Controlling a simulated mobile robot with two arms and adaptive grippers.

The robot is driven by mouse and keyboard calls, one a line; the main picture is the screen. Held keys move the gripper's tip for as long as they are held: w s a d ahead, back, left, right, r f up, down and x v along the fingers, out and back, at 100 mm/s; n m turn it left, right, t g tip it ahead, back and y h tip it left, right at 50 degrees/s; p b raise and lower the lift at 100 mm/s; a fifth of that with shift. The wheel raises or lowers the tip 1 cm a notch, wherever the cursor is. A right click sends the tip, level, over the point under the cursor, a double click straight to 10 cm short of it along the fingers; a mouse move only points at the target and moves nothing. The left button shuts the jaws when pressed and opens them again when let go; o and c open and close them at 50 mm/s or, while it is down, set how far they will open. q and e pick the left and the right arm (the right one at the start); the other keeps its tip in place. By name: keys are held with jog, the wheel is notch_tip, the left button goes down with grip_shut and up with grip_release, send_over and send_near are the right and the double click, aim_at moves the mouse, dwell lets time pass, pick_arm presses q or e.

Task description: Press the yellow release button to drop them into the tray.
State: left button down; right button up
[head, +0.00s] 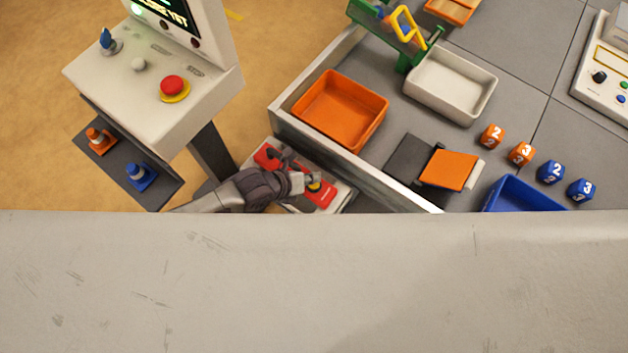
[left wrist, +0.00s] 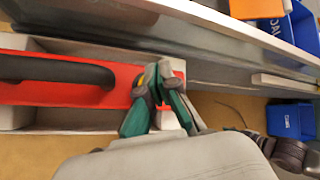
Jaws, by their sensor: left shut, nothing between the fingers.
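A red device (head: 267,155) with a dark handle lies in a pale holder (head: 345,197) just outside the field wall. A yellow button (head: 314,186) shows at its near end, partly covered by my left gripper (head: 308,180). In the left wrist view the red device (left wrist: 112,97) runs in from the left, and my left gripper (left wrist: 160,70) is shut and empty over its right end. A sliver of yellow shows beside the fingers; I cannot tell whether they touch the button. A white tray (head: 450,104) on the field is empty. My right gripper is not in view.
A metal wall (head: 330,155) edges the field. Inside it are an empty orange bin (head: 345,85), a green stand (head: 410,55), numbered orange and blue cubes (head: 551,172) and a blue bin (head: 525,200). A console with a red button (head: 172,86) stands at left.

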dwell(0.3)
pick_arm(q)
jog(key=shift+f+b, duration=0.4)
jog(key=shift+f, duration=0.05)
jog(key=shift+f+b, duration=0.5)
jog(key=shift+f, duration=0.1)
dwell(0.6)
jog(key=shift+r, duration=0.1)
jog(key=shift+r+p, duration=0.9)
jog(key=shift+r, duration=0.05)
notch_tip(320, 180, up, 5)
jog(key=p, duration=0.4)
dwell(0.9)
